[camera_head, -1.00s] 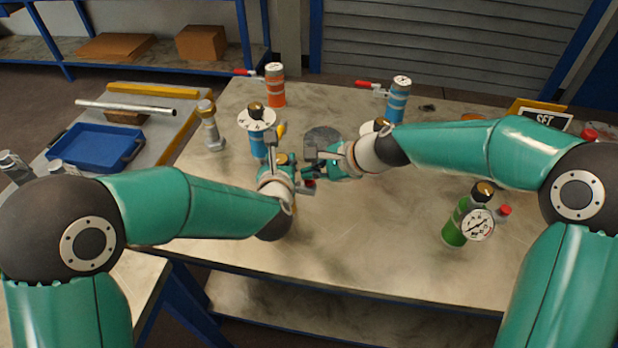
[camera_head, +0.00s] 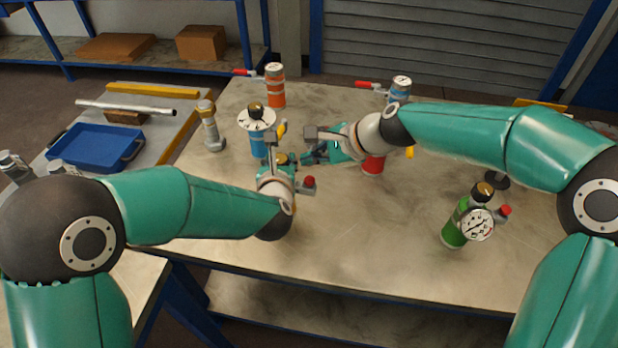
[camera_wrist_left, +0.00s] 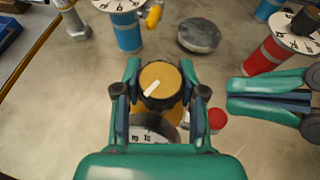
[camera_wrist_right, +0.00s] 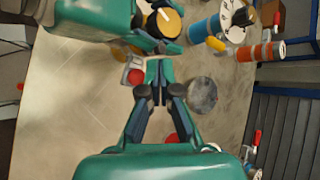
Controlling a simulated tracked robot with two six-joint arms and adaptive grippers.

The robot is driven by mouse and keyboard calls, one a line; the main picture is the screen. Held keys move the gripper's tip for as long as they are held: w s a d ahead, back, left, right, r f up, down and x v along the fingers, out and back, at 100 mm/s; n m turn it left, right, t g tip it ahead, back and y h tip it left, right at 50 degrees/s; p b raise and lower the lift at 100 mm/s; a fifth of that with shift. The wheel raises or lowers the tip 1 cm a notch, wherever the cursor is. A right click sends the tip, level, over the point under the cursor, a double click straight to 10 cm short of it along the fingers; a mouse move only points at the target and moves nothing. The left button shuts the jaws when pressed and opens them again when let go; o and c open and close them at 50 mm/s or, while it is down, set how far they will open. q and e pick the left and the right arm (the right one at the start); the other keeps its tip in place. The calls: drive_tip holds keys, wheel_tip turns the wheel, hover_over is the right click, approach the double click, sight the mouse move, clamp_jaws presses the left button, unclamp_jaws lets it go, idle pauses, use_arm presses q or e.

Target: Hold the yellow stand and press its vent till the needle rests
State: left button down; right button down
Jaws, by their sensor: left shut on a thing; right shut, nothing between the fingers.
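The yellow stand has a yellow-topped black knob (camera_wrist_left: 157,85) and a white dial (camera_wrist_left: 152,130), partly hidden in the left wrist view; its needle cannot be read. Its red vent button (camera_wrist_left: 216,119) sticks out to the right, and also shows in the head view (camera_head: 309,182). My left gripper (camera_wrist_left: 160,92) is shut around the stand, one finger on each side below the knob. My right gripper (camera_wrist_right: 157,72) is shut and empty, its tips close beside the red vent button (camera_wrist_right: 133,76) in the right wrist view. In the head view it is just behind the button, apart from it.
A blue stand (camera_head: 257,140) is behind my left gripper and a red stand (camera_head: 373,165) is under my right wrist. A grey disc (camera_wrist_left: 199,35) lies between them. A green stand (camera_head: 455,228) is at right; an orange one (camera_head: 275,88) is at the back. The front middle is clear.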

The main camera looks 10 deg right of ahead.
drive_tip(key=shift+r, duration=0.95)
idle(0.6)
use_arm(q)
drive_tip(key=c, duration=0.6)
unclamp_jaws()
